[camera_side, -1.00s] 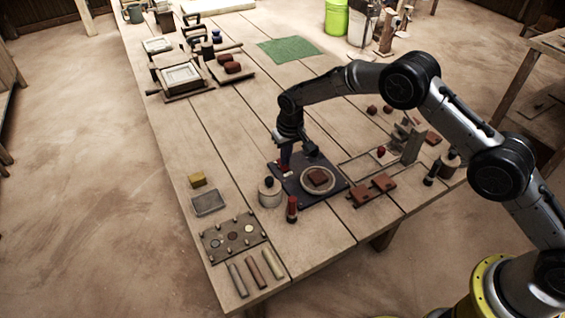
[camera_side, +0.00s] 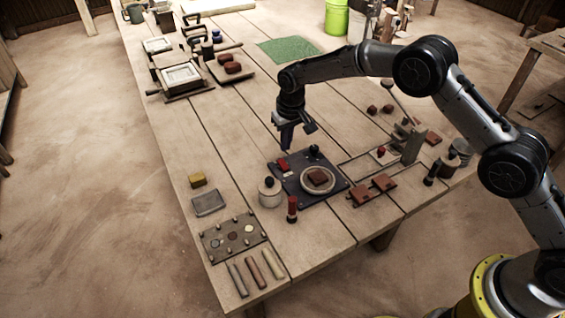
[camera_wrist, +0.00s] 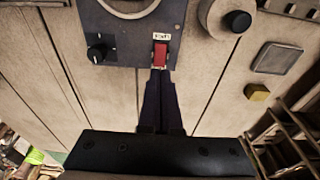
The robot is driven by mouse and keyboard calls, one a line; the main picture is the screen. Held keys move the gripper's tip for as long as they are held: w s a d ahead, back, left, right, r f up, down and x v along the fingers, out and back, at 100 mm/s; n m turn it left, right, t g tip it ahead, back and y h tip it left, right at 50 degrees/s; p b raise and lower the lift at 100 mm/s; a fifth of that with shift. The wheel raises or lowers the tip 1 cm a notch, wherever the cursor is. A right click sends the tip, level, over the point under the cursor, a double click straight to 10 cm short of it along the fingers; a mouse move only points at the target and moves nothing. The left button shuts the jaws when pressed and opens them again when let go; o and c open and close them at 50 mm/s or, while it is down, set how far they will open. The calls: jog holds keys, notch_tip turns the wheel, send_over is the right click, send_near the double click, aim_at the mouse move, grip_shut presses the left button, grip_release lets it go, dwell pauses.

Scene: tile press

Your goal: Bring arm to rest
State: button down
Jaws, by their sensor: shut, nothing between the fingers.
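My gripper (camera_side: 286,146) is shut and empty. It hangs in the air just behind the dark blue panel (camera_side: 330,191), above the wooden table, in the side view. In the wrist view its closed fingers (camera_wrist: 158,75) point towards the red rocker switch (camera_wrist: 160,54) at the panel's edge; a gap shows between them in the side view. The switch also shows in the side view (camera_side: 283,164).
A lidded pot (camera_side: 270,193) and a red-and-black bottle (camera_side: 292,209) stand near the panel. Brown tiles lie on a rack (camera_side: 362,193) to the right. A green mat (camera_side: 288,49) lies further back. The table's middle left is clear.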

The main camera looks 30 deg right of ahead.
jog(key=d+r+t, duration=0.2)
jog(key=d+r, duration=0.2)
jog(key=r, duration=1.1)
jog(key=s+d+r+m+t, duration=0.1)
jog(key=s+d+r, duration=0.2)
jog(key=s+r, duration=0.4)
jog(key=s+d+r+t, duration=0.1)
jog(key=s+d+r, duration=0.3)
jog(key=r, duration=0.6)
jog(key=s+d+r+t, duration=0.1)
jog(key=s+d, duration=0.1)
jog(key=s, duration=0.7)
jog(key=s+d+r, duration=0.2)
jog(key=s, duration=0.7)
jog(key=s+d+f+n+g, duration=0.1)
jog(key=s+f, duration=1)
jog(key=s, duration=0.3)
